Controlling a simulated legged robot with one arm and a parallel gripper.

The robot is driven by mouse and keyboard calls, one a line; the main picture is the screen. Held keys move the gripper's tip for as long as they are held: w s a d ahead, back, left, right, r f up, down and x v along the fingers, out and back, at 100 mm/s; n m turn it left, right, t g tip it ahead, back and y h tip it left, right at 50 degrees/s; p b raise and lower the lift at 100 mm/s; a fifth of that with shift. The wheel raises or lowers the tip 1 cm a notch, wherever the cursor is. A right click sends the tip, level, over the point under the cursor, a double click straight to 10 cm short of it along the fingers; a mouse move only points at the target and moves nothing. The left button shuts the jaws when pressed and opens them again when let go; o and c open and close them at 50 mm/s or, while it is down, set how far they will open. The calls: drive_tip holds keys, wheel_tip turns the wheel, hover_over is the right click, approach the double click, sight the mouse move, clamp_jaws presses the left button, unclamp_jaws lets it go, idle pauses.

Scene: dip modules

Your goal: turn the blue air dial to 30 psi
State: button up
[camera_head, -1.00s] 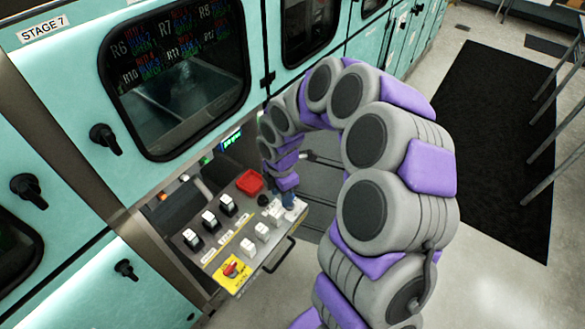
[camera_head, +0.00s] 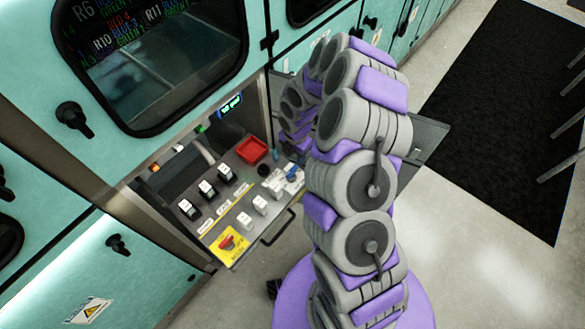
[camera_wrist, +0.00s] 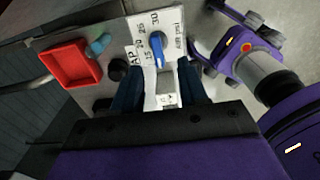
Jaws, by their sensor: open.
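The blue air dial (camera_wrist: 159,52) shows in the wrist view on a white plate marked with numbers from 15 to 30 and "psi". Its long side runs roughly up the picture; I cannot tell its exact reading. My gripper (camera_wrist: 158,73) is open, with dark blue fingers low on either side of the picture. The dial lies just beyond the fingertips, roughly centred between them, and nothing is gripped. A white switch (camera_wrist: 165,88) shows between the fingers. In the head view, the blue dial (camera_head: 291,174) is at the panel's right side, and my arm mostly hides the gripper.
The control panel (camera_head: 222,203) also carries several white switches, a red tray (camera_head: 251,150) and a red knob on a yellow plate (camera_head: 229,243). A teal-blue knob (camera_wrist: 98,45) and a black knob (camera_wrist: 118,69) are left of the dial. A handle (camera_head: 279,227) sticks out in front.

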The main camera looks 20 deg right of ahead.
sight(292, 170)
drive_tip(key=a+f, duration=0.1)
drive_tip(key=f, duration=0.4)
drive_tip(key=a+f+b, duration=0.1)
drive_tip(key=f, duration=0.1)
drive_tip(key=shift+a+f, duration=0.3)
drive_tip(key=shift+d+f, duration=0.1)
drive_tip(key=shift+f, duration=0.05)
drive_tip(key=shift+d+f, duration=0.1)
drive_tip(key=shift+d, duration=1.1)
drive_tip(key=shift+a, duration=1.05)
drive_tip(key=c, duration=0.6)
clamp_jaws()
drive_tip(key=shift+d, duration=0.55)
